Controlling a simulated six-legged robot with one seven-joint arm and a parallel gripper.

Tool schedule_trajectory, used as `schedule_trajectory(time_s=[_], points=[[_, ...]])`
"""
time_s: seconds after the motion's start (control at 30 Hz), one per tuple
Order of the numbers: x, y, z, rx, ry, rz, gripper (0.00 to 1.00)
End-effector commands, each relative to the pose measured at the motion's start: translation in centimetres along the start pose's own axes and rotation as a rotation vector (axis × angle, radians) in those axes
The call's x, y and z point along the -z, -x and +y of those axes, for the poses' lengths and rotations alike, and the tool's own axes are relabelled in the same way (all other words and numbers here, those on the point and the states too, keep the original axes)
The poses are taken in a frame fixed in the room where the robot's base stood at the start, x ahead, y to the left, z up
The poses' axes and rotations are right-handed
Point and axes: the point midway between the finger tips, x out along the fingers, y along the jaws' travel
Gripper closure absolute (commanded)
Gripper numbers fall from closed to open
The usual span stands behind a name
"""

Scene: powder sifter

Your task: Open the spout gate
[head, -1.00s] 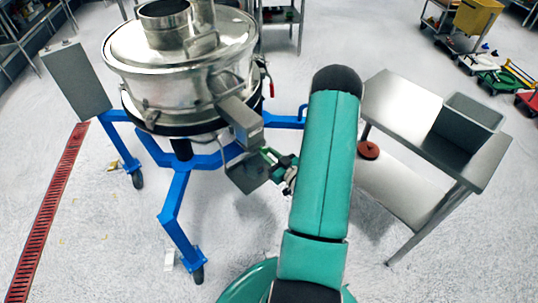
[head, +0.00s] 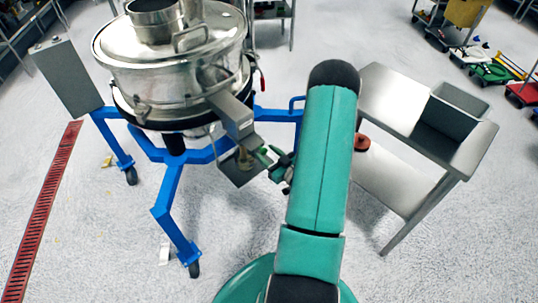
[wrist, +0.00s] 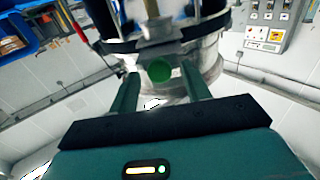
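The steel sifter (head: 170,75) stands on a blue wheeled frame, with its spout (head: 232,116) slanting down to the right. A flat grey plate (head: 238,176) is below the spout's mouth; how they join is unclear. A small tan patch (head: 246,160) shows there. A green handle (head: 263,155) sticks out toward my gripper (head: 279,168). In the wrist view my gripper (wrist: 160,80) is open, with a gap on each side of the round green knob (wrist: 160,71). The knob lies between the fingertips as seen; whether it is inside or just beyond them is hard to tell.
A steel table (head: 400,110) with a grey bin (head: 452,112) stands to the right. The blue frame's leg (head: 168,210) reaches forward at left. A grey control box (head: 66,78) stands at far left.

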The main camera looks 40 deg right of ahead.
Motion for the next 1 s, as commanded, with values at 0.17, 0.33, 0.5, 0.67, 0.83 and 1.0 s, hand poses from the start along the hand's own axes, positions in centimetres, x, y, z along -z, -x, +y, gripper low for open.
schedule_trajectory(time_s=[0.17,0.33,0.5,0.67,0.83,1.0], points=[[0.0,0.2,0.0,0.0,0.0,0.0,0.52],[-0.1,1.8,0.1,-0.003,-0.001,-0.002,0.52],[-0.1,5.3,0.1,-0.005,-0.001,-0.002,0.52],[-0.1,8.9,0.0,-0.004,-0.002,-0.003,0.52],[0.0,12.1,0.1,-0.003,-0.001,-0.001,0.52],[0.0,13.7,0.0,0.0,-0.001,-0.001,0.52]])
